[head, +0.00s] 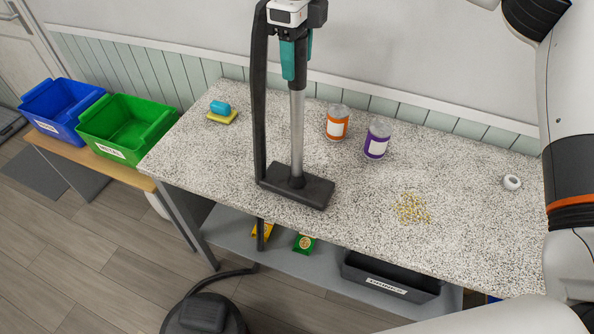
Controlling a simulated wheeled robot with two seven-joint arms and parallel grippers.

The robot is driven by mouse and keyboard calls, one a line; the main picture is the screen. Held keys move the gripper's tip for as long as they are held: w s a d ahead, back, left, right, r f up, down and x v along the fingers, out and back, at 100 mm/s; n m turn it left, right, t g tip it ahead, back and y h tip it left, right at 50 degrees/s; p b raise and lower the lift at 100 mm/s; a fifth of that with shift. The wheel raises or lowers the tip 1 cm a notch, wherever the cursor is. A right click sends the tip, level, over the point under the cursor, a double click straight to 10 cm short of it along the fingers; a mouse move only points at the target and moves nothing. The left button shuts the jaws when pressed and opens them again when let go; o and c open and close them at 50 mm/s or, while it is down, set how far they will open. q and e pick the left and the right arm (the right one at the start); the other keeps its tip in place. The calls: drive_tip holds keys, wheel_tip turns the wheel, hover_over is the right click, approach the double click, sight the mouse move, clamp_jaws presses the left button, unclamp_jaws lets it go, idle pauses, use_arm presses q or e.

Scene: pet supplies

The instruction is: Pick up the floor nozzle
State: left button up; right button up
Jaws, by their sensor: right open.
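The floor nozzle (302,192) is a flat dark grey block lying on the speckled worktop, left of the middle. A silver tube (297,130) rises upright from it to a teal grip (294,62) near the top edge. A black hose (259,110) runs down beside the tube. My right gripper (297,28), white and black, is at the top edge by the upper end of the teal grip, high above the nozzle. It is open; I cannot tell whether its fingers touch the grip. My left gripper is not in view.
Orange-labelled (337,123) and purple-labelled (376,139) jars stand right of the tube. Scattered crumbs (412,208), a white ring (512,182) and sponges (222,112) lie on the worktop. Blue (60,103) and green (125,125) bins are left. A dark vacuum body (205,315) is on the floor.

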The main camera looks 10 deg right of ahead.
drive_tip(key=c, duration=1.1)
drive_tip(key=shift+r, duration=0.1)
drive_tip(key=shift+c, duration=0.2)
